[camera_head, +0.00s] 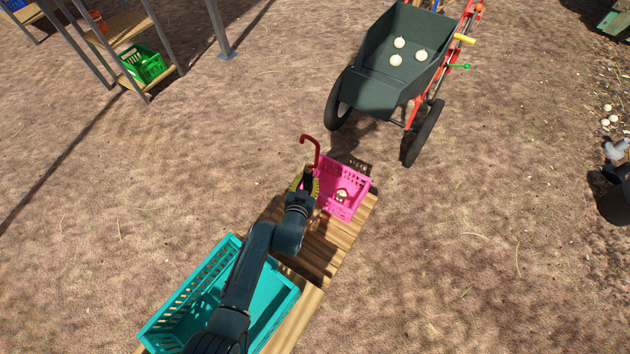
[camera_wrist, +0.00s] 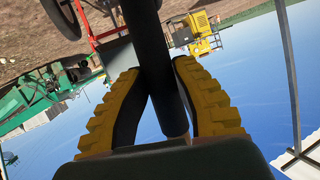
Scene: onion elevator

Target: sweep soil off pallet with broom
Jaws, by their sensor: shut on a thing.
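My gripper (camera_head: 306,183) is above the far part of the wooden pallet (camera_head: 344,247), next to the pink crate. Its yellow fingers (camera_wrist: 158,108) are shut around a dark round shaft (camera_wrist: 157,65) in the wrist view. The shaft appears to be the broom's handle; the bristles cannot be made out. A red hooked rod (camera_head: 316,151) rises just beyond my gripper in the head view; whether it belongs to the held thing is unclear. Soil on the pallet cannot be told apart from the wood and shadow. My arm hides part of the pallet.
A pink crate (camera_head: 329,199) with a pale onion (camera_head: 342,194) stands on the pallet's far end. A teal crate (camera_head: 276,314) stands on the near end. A wheelbarrow (camera_head: 375,83) with 3 onions is behind. Shelves with a green crate (camera_head: 143,65) stand at upper left. Open ground lies on both sides.

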